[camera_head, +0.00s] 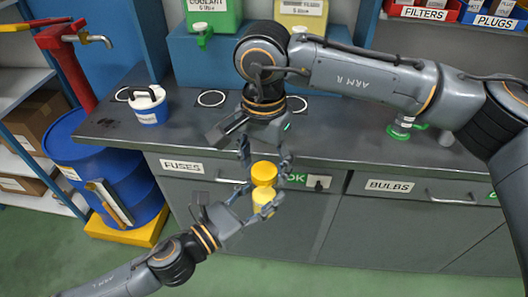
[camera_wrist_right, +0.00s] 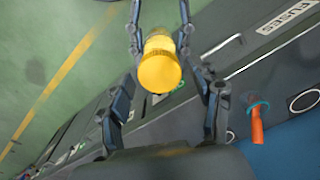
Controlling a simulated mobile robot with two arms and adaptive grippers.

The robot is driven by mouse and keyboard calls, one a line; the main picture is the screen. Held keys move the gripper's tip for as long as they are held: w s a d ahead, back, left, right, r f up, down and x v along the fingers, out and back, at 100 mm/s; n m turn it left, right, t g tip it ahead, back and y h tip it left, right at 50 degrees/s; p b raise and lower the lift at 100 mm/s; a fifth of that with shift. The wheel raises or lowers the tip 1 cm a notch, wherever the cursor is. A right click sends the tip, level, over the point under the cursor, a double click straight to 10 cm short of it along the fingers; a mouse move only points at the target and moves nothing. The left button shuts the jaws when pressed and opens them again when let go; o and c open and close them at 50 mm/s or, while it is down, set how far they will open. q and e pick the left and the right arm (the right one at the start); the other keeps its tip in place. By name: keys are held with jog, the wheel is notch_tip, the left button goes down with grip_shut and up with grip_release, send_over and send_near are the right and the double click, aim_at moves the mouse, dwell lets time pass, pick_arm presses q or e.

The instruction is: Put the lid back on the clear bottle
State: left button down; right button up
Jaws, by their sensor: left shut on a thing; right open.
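My left gripper (camera_head: 250,207) is shut on a small yellow container (camera_head: 263,196) in front of the bench. A round yellow lid (camera_head: 264,173) sits above the container's body; I cannot tell whether it is seated or only lined up. In the right wrist view the lid (camera_wrist_right: 160,73) faces the camera, with the container's paler body (camera_wrist_right: 159,43) between the left fingers. My right gripper (camera_head: 265,162) is open above, its fingers (camera_wrist_right: 166,95) apart on either side and clear of the lid. A clear bottle with green parts (camera_head: 405,127) stands on the bench at right, partly behind my right arm.
The grey bench (camera_head: 340,125) has drawers below its front edge. A blue drum (camera_head: 115,175) with a red pump is at left. An orange upright thing (camera_wrist_right: 257,125) shows in the right wrist view.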

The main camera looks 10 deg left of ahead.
jog(key=c, duration=1.2)
jog(key=m, duration=1.2)
jog(key=shift+m, duration=0.3)
jog(key=m, duration=0.5)
jog(key=shift+f, duration=0.1)
jog(key=o, duration=1.3)
jog(key=shift+o, duration=0.2)
notch_tip(320, 180, up, 12)
